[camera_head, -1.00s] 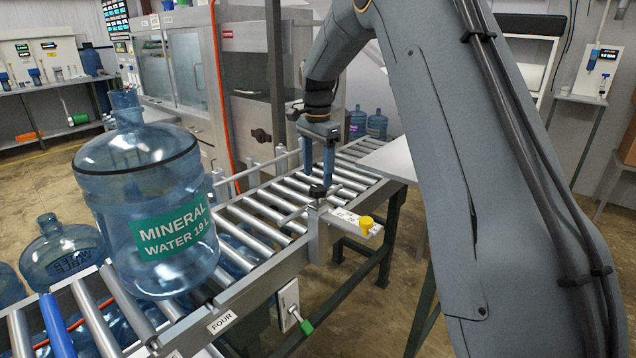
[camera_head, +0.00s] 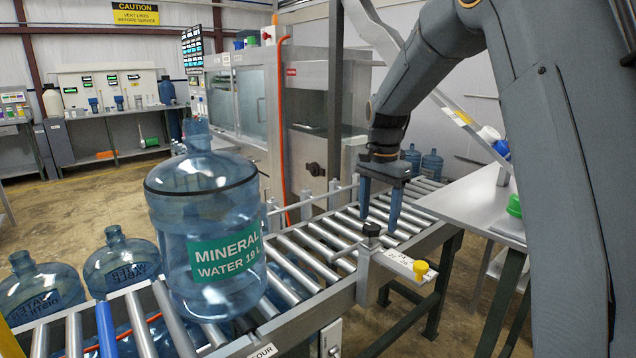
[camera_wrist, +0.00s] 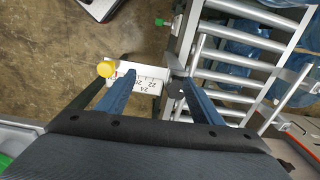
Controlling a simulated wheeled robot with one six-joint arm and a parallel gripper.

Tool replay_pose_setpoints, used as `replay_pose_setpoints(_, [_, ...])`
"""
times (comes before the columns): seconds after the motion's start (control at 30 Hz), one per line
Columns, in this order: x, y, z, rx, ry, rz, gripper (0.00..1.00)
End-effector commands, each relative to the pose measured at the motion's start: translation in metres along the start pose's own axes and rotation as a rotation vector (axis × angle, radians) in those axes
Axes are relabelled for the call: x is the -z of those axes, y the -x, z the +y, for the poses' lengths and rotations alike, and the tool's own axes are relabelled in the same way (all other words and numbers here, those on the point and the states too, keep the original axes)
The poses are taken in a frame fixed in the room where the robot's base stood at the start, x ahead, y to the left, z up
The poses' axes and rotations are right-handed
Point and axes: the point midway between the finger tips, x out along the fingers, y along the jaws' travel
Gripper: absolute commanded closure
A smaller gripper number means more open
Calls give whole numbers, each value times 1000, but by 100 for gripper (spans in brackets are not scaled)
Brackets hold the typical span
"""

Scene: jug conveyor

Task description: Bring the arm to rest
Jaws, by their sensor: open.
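My gripper (camera_head: 379,215) is open and empty, its two blue fingers pointing down above the far section of the roller conveyor (camera_head: 330,231). In the wrist view my gripper (camera_wrist: 146,88) is over the conveyor's side, with a white scale plate (camera_wrist: 143,79) and its yellow knob (camera_wrist: 106,69) beyond the fingers. A large blue water jug (camera_head: 205,236) with a green "MINERAL WATER 19 L" label stands upright on the near rollers, left of my gripper and apart from it.
A metal side table (camera_head: 477,208) stands right of the conveyor. A glass-doored machine (camera_head: 250,105) stands behind it. Two jugs (camera_head: 432,164) are at the conveyor's far end. More jugs (camera_head: 118,262) stand at the lower left. Open floor lies at left.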

Motion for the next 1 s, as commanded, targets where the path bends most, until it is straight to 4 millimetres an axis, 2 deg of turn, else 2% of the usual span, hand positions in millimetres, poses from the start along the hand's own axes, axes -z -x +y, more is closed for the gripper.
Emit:
replay_pose_setpoints(0.03, [-15, -7, 18, 1, 69, 1, 40])
replay_pose_setpoints(0.17, [-51, -30, 63, 12, 273, 13, 40])
replay_pose_setpoints(0.4, [-124, -70, 154, 26, 633, 39, 40])
replay_pose_setpoints(0.53, [-157, -87, 194, 28, 780, 50, 40])
replay_pose_setpoints(0.7, [-178, -98, 222, 29, 883, 60, 40])
replay_pose_setpoints(1.0, [-181, -100, 227, 29, 899, 60, 40])
